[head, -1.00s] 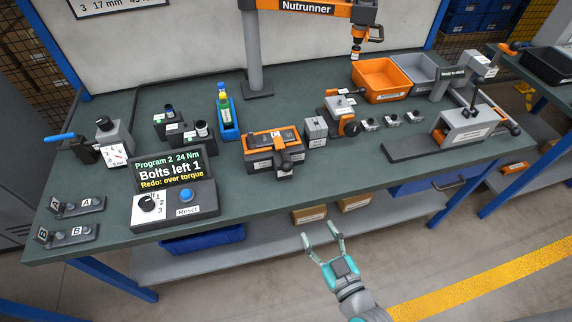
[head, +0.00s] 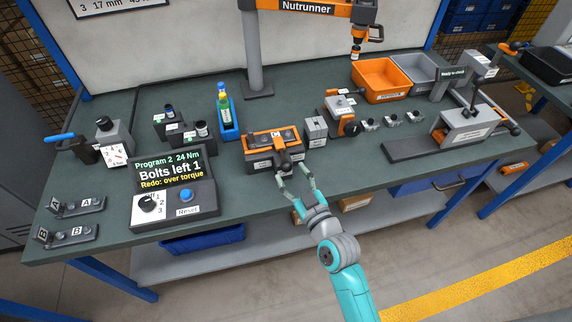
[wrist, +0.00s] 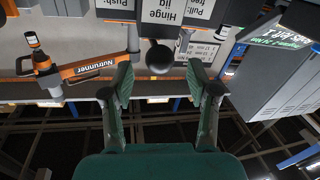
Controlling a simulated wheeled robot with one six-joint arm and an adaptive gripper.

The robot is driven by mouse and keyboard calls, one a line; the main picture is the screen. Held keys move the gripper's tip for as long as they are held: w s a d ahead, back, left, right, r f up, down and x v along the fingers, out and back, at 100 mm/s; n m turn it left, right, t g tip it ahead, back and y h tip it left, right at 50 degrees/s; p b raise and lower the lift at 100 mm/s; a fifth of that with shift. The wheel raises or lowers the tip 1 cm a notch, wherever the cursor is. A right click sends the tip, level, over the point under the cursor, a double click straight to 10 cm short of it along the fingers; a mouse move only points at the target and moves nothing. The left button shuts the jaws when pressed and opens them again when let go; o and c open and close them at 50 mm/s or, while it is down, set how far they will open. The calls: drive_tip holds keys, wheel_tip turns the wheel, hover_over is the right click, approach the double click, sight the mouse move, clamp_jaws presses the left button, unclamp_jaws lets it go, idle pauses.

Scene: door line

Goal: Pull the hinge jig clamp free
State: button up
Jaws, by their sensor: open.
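The hinge jig (head: 262,160) is a dark block with an orange top near the front edge of the bench. Its clamp ends in a dark round knob (head: 285,167) on the front side. In the wrist view the knob (wrist: 159,58) shows as a dark ball below the upside-down "Hinge jig" label (wrist: 162,14). My gripper (head: 294,176) is open just in front of the knob. In the wrist view my two fingers (wrist: 159,84) stand to either side of the line to the knob, with nothing visible between them. I cannot tell whether a fingertip touches it.
A grey block (head: 316,130) stands just right of the jig. A control box with a screen and "Bolts left 1" (head: 168,170) stands to its left. A blue tray with a bottle (head: 228,118) is behind it. The nutrunner (head: 357,42) hangs above at the back.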

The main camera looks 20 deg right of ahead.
sight(289, 171)
drive_tip(key=shift+w+a, duration=0.1)
drive_tip(key=shift+w, duration=1.95)
